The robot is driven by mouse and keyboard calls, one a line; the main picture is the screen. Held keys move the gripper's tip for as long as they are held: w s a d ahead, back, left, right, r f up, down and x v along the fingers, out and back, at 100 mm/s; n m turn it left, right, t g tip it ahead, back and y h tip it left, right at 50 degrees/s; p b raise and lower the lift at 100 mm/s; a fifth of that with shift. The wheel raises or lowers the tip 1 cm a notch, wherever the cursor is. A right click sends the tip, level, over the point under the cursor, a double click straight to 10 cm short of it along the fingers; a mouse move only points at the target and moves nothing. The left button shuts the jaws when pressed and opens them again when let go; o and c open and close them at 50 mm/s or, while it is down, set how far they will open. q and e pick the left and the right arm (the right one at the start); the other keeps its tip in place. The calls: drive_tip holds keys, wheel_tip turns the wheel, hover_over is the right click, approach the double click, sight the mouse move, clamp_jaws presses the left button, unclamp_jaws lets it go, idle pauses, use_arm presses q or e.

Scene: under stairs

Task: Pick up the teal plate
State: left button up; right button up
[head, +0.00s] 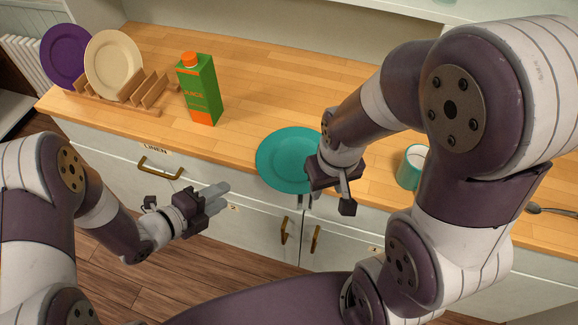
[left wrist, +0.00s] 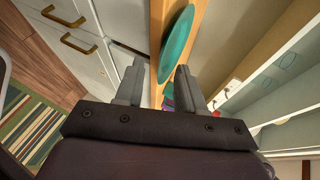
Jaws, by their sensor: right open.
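The teal plate (head: 282,158) lies on the wooden counter, with its near rim reaching past the counter's front edge. My right gripper (head: 309,201) is open at the plate's near right rim, and my wrist hides part of that rim. I cannot tell whether a finger touches the plate. My left gripper (head: 222,196) is in front of the drawers, left of the plate and apart from it. In the left wrist view my left gripper (left wrist: 160,68) has its fingers apart with nothing between them, and the plate (left wrist: 179,43) shows beyond them.
A green carton (head: 200,92) with an orange cap stands left of the plate. A wooden rack (head: 140,100) holds a purple plate (head: 64,57) and a cream plate (head: 112,64). A teal mug (head: 408,170) stands right of my right gripper; a spoon (head: 552,211) lies farther right. The counter behind the plate is clear.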

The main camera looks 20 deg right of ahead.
sight(267, 181)
use_arm(q)
drive_tip(key=shift+m+h, duration=0.7)
drive_tip(key=x, duration=0.4)
drive_tip(key=s+x, duration=0.1)
drive_tip(key=x, duration=0.3)
drive_tip(key=s+d+p+x, duration=0.1)
drive_tip(key=x, duration=0.4)
clamp_jaws()
